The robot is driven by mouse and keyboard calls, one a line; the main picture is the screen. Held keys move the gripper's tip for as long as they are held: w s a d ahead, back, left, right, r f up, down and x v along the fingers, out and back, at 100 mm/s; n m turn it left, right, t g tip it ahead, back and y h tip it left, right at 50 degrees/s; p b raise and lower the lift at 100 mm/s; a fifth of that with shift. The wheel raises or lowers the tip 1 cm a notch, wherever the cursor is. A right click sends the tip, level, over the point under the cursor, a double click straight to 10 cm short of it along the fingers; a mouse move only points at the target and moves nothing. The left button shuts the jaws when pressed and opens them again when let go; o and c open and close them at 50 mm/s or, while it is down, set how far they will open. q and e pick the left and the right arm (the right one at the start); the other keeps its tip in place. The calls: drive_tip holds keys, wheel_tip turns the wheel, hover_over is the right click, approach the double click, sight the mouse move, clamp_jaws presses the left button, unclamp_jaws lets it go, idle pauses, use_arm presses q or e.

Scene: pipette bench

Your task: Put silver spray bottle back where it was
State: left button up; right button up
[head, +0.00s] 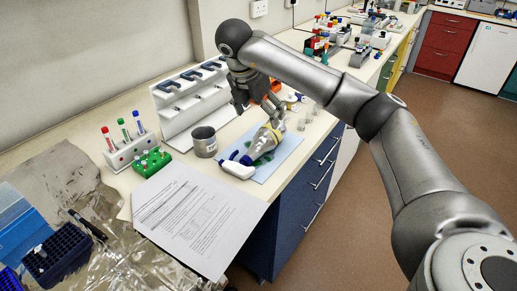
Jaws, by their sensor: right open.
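The silver spray bottle (264,140) lies on its side on a light blue mat (287,150), over a green patch. Its white spray head (236,166) points toward the front left, and a yellow band shows near its far end. My right gripper (258,114) hangs fingers down just behind the bottle, open, with nothing seen between its fingers. One finger is close to the bottle's far end; I cannot tell whether they touch. My left gripper is not in view.
A metal cup (204,141) stands left of the mat, near a white pipette stand (190,100), a tube rack (128,150) and a green rack (151,162). Small clear beakers (308,117) stand right of the gripper. Paper sheets (195,218) lie in front.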

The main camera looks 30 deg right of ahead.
sight(263, 131)
drive_tip(key=x, duration=0.5)
drive_tip(key=shift+w+d+f, duration=0.1)
drive_tip(key=shift+d+f, duration=0.1)
drive_tip(key=shift+d, duration=0.05)
drive_tip(key=x, duration=0.2)
drive_tip(key=a+p+x, duration=0.1)
drive_tip(key=x, duration=0.1)
drive_tip(key=shift+w+d+f, duration=0.1)
drive_tip(key=shift+w+f, duration=0.05)
drive_tip(key=shift+f, duration=0.3)
drive_tip(key=shift+d+f, duration=0.2)
drive_tip(key=shift+f, duration=0.2)
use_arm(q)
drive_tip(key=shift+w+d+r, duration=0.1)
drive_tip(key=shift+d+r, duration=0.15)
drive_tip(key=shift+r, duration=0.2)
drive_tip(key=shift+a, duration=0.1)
use_arm(e)
drive_tip(key=shift+w+r, duration=0.1)
drive_tip(key=c, duration=1.7)
